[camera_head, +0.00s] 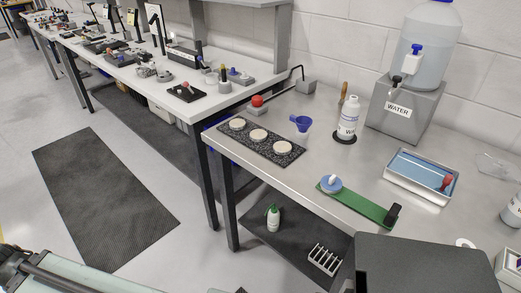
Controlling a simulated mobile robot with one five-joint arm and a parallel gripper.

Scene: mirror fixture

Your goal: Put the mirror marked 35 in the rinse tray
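Three pale round discs, which look like the mirrors, lie in a row on a speckled dark mat (270,144) near the left end of the bench: a left disc (237,123), a middle disc (258,134) and a right disc (283,147). No number is readable on any of them, so I cannot tell which is 35. A shallow metal tray with a blue inside (412,189), probably the rinse tray, stands at the right of the bench. A small red object (446,183) is at its right end. My gripper is not in view.
A blue funnel-topped cup (302,128), a white bottle (348,118) and a water dispenser (404,104) stand behind the mat. A green strip (365,205) with a blue round piece (330,184) lies between mat and tray. A dark box (425,265) fills the lower right.

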